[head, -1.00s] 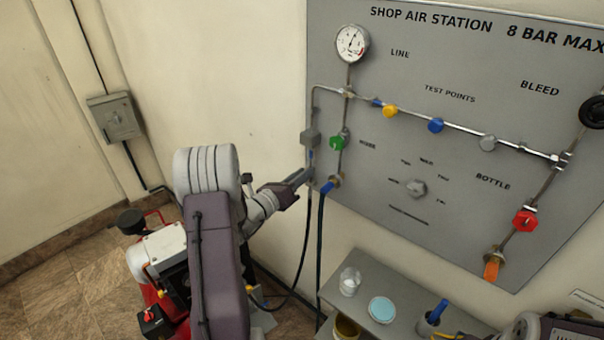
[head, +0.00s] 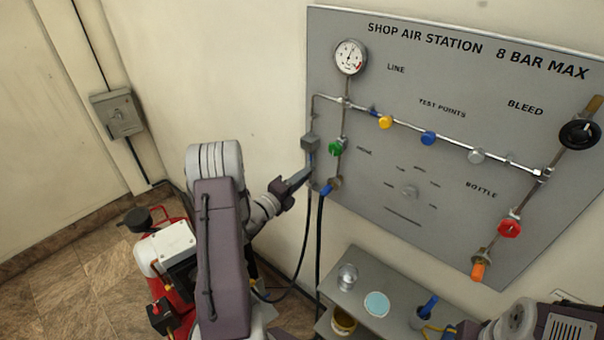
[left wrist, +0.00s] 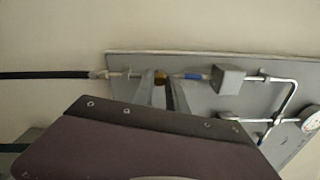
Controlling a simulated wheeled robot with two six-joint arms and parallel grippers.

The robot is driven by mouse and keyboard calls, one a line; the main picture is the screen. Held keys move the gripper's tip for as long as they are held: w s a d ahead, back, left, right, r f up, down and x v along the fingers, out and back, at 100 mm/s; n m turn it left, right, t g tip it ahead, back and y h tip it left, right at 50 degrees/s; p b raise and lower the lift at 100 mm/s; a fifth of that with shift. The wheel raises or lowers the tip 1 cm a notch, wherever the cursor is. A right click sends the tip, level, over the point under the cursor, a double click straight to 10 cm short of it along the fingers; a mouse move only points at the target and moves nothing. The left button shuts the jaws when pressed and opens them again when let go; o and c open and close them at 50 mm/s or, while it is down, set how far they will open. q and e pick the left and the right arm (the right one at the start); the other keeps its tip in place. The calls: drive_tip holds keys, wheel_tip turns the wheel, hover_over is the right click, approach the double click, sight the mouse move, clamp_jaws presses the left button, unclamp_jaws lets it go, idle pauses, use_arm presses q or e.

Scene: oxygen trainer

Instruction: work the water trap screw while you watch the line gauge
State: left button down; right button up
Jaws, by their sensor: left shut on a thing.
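The line gauge (head: 350,56) is a white round dial at the panel's upper left, with a red mark at its lower right; its needle points roughly upward, but the figures are too small to read. The water trap (head: 310,143) is a grey block with a blue part below it, at the panel's left edge. In the left wrist view the trap block (left wrist: 229,79) lies sideways, and the brass screw (left wrist: 160,77) sits between my fingers. My left gripper (head: 308,173) is shut on this screw, partly hiding it. My right gripper is out of view.
A green valve (head: 335,148) and a hose with a blue end (head: 326,188) are close to the right of my left gripper. A shelf (head: 352,304) with a jar and cups stands below the panel. A red compressor (head: 165,270) stands at lower left.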

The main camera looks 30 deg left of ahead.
use_arm(q)
drive_tip(key=shift+n+p, duration=0.3)
drive_tip(key=shift+n, duration=0.6)
drive_tip(key=c, duration=1.3)
unclamp_jaws()
drive_tip(key=shift+c, duration=0.2)
drive_tip(key=s+a+b, duration=0.1)
drive_tip(key=s, duration=0.8)
drive_tip(key=shift+a+b, duration=0.3)
